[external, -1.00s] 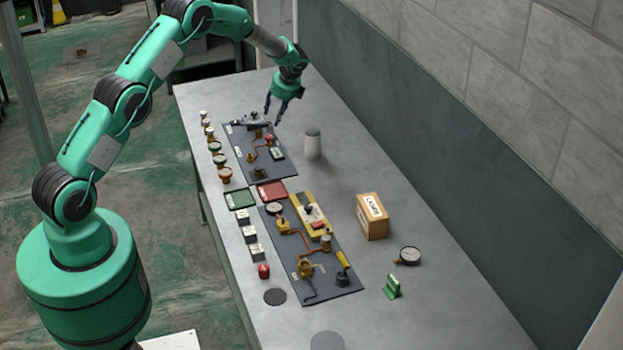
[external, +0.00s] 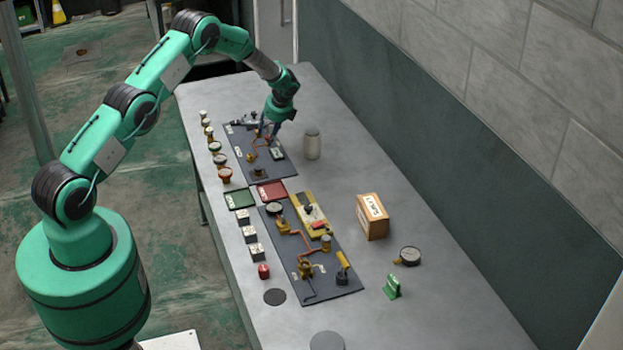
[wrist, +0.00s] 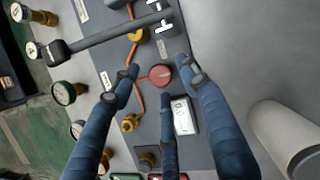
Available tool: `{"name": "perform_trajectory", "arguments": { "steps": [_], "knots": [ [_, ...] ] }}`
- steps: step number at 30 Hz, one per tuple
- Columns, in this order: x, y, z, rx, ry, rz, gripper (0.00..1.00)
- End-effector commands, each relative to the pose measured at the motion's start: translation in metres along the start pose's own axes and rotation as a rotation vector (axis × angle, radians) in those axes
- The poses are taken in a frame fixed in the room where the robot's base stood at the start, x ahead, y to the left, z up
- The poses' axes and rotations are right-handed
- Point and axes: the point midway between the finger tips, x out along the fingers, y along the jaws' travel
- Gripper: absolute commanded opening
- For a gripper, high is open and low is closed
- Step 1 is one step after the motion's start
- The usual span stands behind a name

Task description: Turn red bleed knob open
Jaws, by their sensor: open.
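The red bleed knob (wrist: 161,76) is a round red disc on the far dark panel (wrist: 146,112), seen in the wrist view. A copper-coloured line runs beside it. My gripper (wrist: 160,82) is open, with its blue fingers spread on either side of the knob and one finger below it in the picture. I cannot tell whether any finger touches the knob. In the external view my gripper (external: 267,134) is low over the far panel (external: 272,170) and hides the knob.
A row of gauges (external: 219,160) lines the panel's left side. A pale cylinder (external: 312,144) stands close on the right. A green tray (external: 240,199) and a red tray (external: 271,192) lie between the panels. The table's right side is mostly clear around a cardboard box (external: 373,216).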

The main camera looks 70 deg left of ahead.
Motion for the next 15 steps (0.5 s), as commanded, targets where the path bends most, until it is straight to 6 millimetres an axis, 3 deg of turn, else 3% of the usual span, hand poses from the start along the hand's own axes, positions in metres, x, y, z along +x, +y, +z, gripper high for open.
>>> {"name": "perform_trajectory", "arguments": {
  "steps": [12, 15],
  "knots": [
    [0.0044, 0.0004, 0.0, 0.0, 0.0, 0.001, 0.45],
    [0.0044, 0.0004, -0.0001, 0.0, 0.0, 0.001, 0.25]
  ]
}}
